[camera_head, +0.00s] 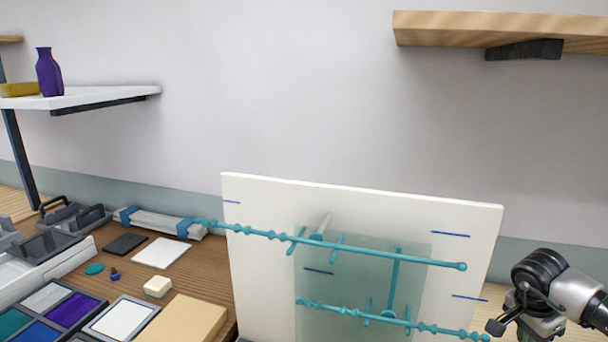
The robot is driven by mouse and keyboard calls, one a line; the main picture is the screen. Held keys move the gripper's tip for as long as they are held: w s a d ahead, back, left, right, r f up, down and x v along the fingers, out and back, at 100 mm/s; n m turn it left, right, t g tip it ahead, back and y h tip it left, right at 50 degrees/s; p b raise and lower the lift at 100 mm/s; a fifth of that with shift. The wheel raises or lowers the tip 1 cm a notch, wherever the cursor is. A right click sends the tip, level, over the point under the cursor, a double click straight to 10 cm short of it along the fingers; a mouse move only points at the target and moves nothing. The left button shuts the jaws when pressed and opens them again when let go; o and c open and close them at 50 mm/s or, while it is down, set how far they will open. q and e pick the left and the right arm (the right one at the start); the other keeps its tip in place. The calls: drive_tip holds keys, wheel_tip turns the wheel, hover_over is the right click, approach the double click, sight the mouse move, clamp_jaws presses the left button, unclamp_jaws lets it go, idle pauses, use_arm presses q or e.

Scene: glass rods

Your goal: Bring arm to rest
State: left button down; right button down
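My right arm (575,292) comes in at the lower right, beside the right edge of the white upright board (265,200). Its dark wrist end (540,310) is bent downward and cut off by the bottom edge; I cannot make out its fingertips or whether they hold anything. My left gripper is not in view. Two teal knobbed rods cross the front of the board. The upper rod (370,252) sticks out past its left edge. The lower rod (345,310) ends close to my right wrist; I cannot tell whether they touch.
A wooden table at left holds a palette tray (70,308), a tan block (185,320), a white square (162,252) and a bundle with blue bands (160,222). A shelf with a purple vase (48,74) is at upper left, a wooden shelf (450,27) at upper right.

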drive_tip(key=shift+d, duration=0.3)
drive_tip(key=shift+r, duration=0.1)
